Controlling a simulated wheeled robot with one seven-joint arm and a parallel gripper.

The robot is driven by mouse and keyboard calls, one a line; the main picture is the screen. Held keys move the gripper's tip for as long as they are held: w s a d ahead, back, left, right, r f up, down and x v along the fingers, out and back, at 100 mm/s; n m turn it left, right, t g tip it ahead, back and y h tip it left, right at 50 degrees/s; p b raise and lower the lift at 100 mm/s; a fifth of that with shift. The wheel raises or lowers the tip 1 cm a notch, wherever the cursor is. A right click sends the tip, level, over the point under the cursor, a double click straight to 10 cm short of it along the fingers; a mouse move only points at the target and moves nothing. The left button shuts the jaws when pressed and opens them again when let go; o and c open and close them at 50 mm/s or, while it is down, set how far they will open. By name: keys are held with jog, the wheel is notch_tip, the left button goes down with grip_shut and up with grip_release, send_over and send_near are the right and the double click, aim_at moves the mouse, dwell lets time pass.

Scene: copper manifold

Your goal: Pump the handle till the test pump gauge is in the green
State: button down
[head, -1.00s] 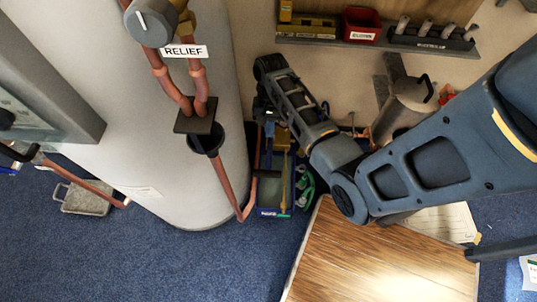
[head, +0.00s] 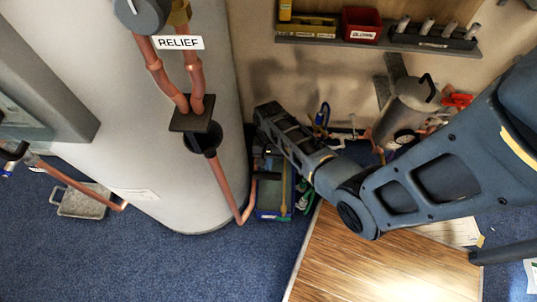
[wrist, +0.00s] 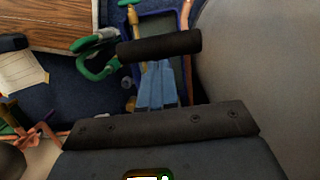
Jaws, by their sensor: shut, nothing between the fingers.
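The test pump (head: 274,214) is a blue box-like unit on the floor beside the white cylinder. Its black handle bar (wrist: 160,46) crosses the upper middle of the wrist view, and a dark bar on the pump shows in the head view (head: 268,176). My gripper (wrist: 156,66) has its bluish fingers together, with nothing held. The fingertips end at the bar's lower edge in the wrist view; I cannot tell whether they touch it. I cannot make out the pump's gauge reading.
The white cylinder (head: 205,215) stands close on the left, with a copper pipe (head: 224,185) running down to the pump. Green hoses (wrist: 95,55) lie beside the pump. A wooden top (head: 385,268) is at the lower right. A metal canister (head: 408,105) stands behind.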

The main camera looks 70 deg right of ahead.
jog(key=shift+a+f, duration=0.1)
dwell(0.3)
jog(key=shift+s+a+f+t+h+b, duration=0.3)
jog(key=shift+a+f+h+b, duration=0.5)
jog(key=shift+f+b, duration=1.9)
jog(key=shift+s+a+f+t+h+b, duration=0.35)
jog(key=shift+a+f+h+b, duration=0.9)
jog(key=shift+f, duration=2.6)
jog(key=shift+s+a+f+t+h+b, duration=0.3)
jog(key=shift+a+f+h+b, duration=0.1)
jog(key=shift+f+b, duration=2.5)
jog(key=shift+f+p, duration=0.3)
jog(key=shift+f, duration=0.1)
jog(key=shift+r, duration=0.1)
jog(key=w+d+p+v, duration=0.1)
jog(key=d+p+v, duration=0.1)
jog(key=p+v, duration=0.6)
jog(key=v, duration=0.7)
jog(key=shift+d, duration=0.3)
jog(key=shift+w, duration=0.1)
